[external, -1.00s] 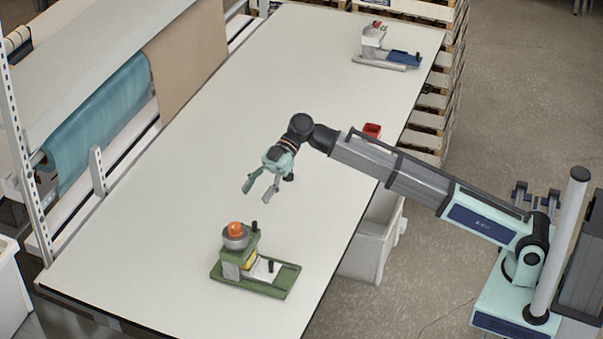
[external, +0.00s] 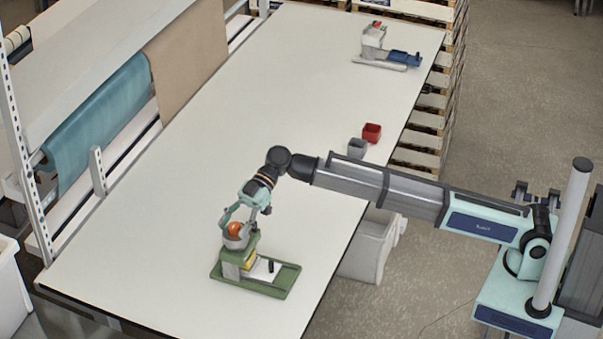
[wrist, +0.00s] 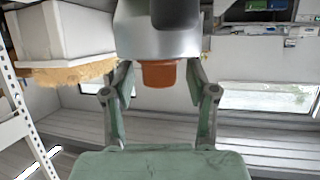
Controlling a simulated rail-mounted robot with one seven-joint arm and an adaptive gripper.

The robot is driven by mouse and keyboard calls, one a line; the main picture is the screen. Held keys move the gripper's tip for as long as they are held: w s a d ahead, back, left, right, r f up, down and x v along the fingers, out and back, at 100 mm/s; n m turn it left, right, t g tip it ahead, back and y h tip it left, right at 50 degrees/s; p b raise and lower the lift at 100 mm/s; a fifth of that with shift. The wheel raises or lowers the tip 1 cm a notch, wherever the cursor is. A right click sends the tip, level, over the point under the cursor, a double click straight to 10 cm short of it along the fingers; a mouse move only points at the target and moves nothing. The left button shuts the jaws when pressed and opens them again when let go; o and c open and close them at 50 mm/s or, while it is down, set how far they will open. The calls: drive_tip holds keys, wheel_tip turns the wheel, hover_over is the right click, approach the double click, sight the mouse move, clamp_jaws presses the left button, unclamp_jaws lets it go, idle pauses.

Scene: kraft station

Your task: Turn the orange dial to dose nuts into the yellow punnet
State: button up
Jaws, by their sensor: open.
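I cannot tell whether the fingers touch the dial. The yellow punnet (external: 250,262) is in the dispenser below the hopper, partly hidden. Its contents are not visible.
A dark handle (external: 270,267) stands on the dispenser's base. A grey cup (external: 357,147) and a red cup (external: 372,132) stand near the table's right edge. A second dispenser with a blue part (external: 403,58) is at the far end. The middle of the table (external: 250,110) is clear.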

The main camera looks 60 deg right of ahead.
drive_tip(key=shift+c, duration=0.4)
clamp_jaws()
drive_tip(key=shift+s+f+m+t+b, duration=0.1)
drive_tip(key=shift+m+t+b, duration=0.2)
